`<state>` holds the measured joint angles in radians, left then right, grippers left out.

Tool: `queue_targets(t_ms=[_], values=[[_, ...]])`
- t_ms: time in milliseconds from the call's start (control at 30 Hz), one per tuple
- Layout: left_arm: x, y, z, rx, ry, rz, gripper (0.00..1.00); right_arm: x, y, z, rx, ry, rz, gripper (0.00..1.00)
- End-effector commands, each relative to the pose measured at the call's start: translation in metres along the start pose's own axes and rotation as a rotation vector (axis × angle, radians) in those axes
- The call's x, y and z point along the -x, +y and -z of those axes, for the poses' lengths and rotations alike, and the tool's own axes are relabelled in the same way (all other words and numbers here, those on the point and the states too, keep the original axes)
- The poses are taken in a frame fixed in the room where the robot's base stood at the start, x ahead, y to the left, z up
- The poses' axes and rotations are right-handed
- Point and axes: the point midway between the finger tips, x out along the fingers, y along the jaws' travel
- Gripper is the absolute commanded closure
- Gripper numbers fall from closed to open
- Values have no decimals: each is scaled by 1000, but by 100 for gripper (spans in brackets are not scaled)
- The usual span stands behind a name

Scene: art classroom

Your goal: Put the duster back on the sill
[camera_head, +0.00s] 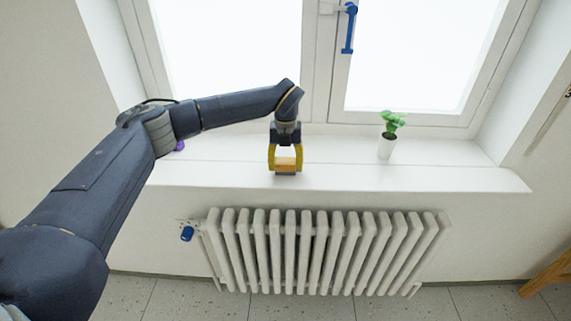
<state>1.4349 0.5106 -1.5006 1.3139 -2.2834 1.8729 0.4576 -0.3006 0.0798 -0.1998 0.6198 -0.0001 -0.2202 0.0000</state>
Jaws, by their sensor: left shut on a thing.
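The duster (286,166) is a small block with a tan wooden top and a dark underside. It is between the yellow fingers of my left gripper (286,162), which is shut on it. The duster is at the front part of the white window sill (420,178), left of the sill's middle. I cannot tell whether its underside touches the sill or is just above it. My left arm comes in from the left and reaches over the sill, hiding part of its left side. My right gripper is not in view.
A green plant in a white pot (386,146) stands on the sill to the right. A purple thing (179,146) is partly hidden behind my left arm. A blue window handle (349,28) hangs above. A white radiator (325,250) is below.

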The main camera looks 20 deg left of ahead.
Motion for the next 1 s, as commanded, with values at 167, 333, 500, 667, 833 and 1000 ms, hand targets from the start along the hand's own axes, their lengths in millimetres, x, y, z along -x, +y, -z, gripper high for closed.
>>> queue_targets(t_ms=[167, 333, 500, 667, 833, 1000], values=[[-2, 0, 0, 0, 1, 0, 73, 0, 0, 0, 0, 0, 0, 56], [-3, 0, 0, 0, 1, 0, 29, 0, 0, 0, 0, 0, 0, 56], [-3, 0, 0, 0, 0, 0, 18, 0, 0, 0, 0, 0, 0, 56], [-2, 0, 0, 0, 0, 0, 18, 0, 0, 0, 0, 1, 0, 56], [8, 0, -1, 0, -2, 1, 18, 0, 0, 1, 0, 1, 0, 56], [35, 0, -1, 0, -4, 1, 18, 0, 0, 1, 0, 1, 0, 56]])
